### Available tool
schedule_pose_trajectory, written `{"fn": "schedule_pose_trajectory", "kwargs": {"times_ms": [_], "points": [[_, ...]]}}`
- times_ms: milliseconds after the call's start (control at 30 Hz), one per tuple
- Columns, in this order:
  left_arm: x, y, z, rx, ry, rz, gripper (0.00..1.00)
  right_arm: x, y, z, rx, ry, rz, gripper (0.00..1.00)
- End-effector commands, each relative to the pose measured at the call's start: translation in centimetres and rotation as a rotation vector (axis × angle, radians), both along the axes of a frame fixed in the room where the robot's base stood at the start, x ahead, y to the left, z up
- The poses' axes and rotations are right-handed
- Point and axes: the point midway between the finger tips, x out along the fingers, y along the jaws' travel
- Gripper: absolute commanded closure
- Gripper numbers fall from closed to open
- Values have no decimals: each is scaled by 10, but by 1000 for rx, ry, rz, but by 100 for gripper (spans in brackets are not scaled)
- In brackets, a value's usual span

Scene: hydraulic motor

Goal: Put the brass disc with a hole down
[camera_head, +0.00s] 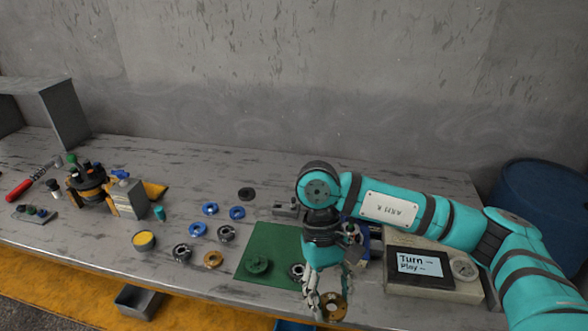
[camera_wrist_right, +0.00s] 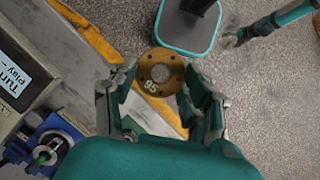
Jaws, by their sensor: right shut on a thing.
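My right gripper (camera_head: 322,300) is shut on a brass disc with a hole (camera_head: 333,307). In the right wrist view, the disc (camera_wrist_right: 178,78) sits between the fingertips of the right gripper (camera_wrist_right: 160,88), its face with small holes and a marking turned to the camera. It is held in the air around the table's front edge, with floor behind it. A similar brass ring (camera_head: 213,259) lies on the table left of the green mat (camera_head: 270,243). My left gripper (camera_wrist_right: 232,39) shows small at the upper right of the wrist view; its jaws are unclear.
A dark green ring (camera_head: 256,264) and a metal ring (camera_head: 297,271) lie on the mat. Blue and metal rings (camera_head: 226,233) lie to its left. A device with a screen (camera_head: 420,264) stands right of the arm. The back of the table (camera_head: 200,165) is clear.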

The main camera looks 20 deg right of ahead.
Motion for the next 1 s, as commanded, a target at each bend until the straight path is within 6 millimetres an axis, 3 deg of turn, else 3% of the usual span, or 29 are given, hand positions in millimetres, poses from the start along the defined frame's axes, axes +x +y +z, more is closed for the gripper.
{"fn": "schedule_pose_trajectory", "kwargs": {"times_ms": [133,233,600,1000], "points": [[0,0,0,0,0,0,18,10,-3,-2,0,0,-121,94],[0,0,-1,0,0,0,18,27,-8,-6,1,2,-355,94],[0,0,-4,0,0,0,18,116,-53,-15,3,-2,-1597,94],[0,0,-7,0,0,0,18,186,-117,-8,9,-6,-2671,94]]}}
